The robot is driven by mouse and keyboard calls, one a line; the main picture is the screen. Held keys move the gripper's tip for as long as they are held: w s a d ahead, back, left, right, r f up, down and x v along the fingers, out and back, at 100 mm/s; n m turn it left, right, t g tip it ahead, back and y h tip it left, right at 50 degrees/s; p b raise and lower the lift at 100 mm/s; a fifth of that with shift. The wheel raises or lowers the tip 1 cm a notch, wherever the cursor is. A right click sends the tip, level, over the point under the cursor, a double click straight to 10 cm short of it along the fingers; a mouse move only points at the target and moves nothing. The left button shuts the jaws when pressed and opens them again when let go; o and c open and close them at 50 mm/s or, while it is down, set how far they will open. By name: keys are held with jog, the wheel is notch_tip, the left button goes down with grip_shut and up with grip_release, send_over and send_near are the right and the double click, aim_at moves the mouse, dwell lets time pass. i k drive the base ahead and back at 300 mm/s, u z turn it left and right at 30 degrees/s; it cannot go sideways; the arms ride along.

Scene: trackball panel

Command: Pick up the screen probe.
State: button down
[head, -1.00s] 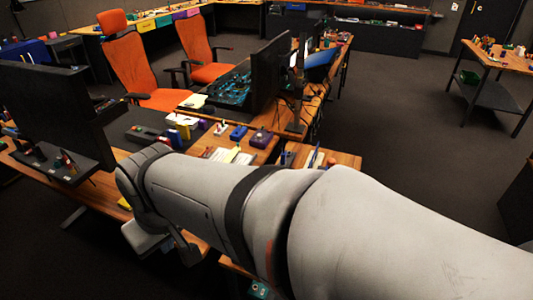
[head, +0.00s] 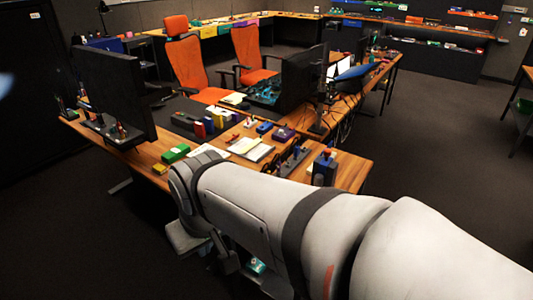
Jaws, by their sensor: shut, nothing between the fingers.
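I cannot pick out the screen probe for certain among the small items on the wooden desk (head: 348,178). My grey arm crosses the lower right of the head view and bends down in front of the desk's near edge.
A large dark monitor (head: 116,92) stands on the desk at left, and another monitor (head: 302,82) at centre. A green box (head: 175,153), an open notebook (head: 251,148) and a purple box (head: 284,133) lie between. Orange chairs (head: 187,68) stand behind. Dark floor is open at right.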

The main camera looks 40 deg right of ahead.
aim_at(319, 178)
jog(key=u, duration=1.75)
jog(key=i, duration=1.15)
jog(key=z, duration=4.2)
jog(key=i, duration=1)
jog(key=u, duration=0.05)
